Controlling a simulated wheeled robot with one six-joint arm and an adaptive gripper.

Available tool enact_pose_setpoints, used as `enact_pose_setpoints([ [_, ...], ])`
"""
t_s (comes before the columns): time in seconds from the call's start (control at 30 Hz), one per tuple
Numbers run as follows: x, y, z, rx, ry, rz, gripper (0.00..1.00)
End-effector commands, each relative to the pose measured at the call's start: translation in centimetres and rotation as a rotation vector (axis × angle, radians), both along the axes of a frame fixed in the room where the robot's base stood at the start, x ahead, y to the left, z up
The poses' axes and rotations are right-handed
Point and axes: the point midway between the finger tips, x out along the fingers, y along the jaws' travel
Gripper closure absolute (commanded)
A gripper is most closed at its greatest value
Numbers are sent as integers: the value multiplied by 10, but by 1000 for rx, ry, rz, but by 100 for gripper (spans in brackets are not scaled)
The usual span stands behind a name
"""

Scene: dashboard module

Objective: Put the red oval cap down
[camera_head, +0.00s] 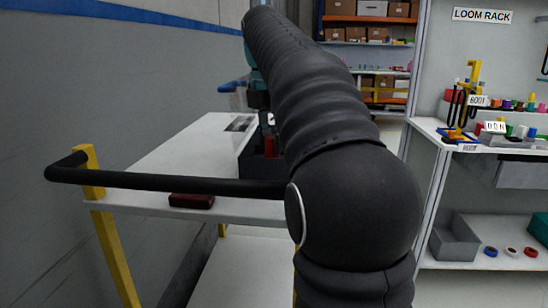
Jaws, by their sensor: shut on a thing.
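My gripper (258,101) is at the end of my black arm, above the white cart top, and is largely hidden behind the arm. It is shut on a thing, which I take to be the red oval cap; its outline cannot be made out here. A small red patch (270,146) shows below the gripper, at the black box (250,163) on the cart. I cannot tell whether this patch is the cap or part of the box's contents. The fingertips are not clear.
The white cart top (180,155) is mostly bare. A dark red block (191,201) lies near its front edge, behind the black handle bar (150,181). A grey wall runs along the left. The loom rack (480,140) with several small parts stands at the right.

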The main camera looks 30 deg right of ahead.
Motion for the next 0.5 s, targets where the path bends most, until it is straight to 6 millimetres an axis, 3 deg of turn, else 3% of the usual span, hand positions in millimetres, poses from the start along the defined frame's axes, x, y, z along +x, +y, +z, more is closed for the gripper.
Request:
enact_pose_setpoints([
  [0.27, -1, 1, -36, 1, 1, 1, 96],
  [0.5, 0, 0, -39, -1, -1, 1, 96],
])
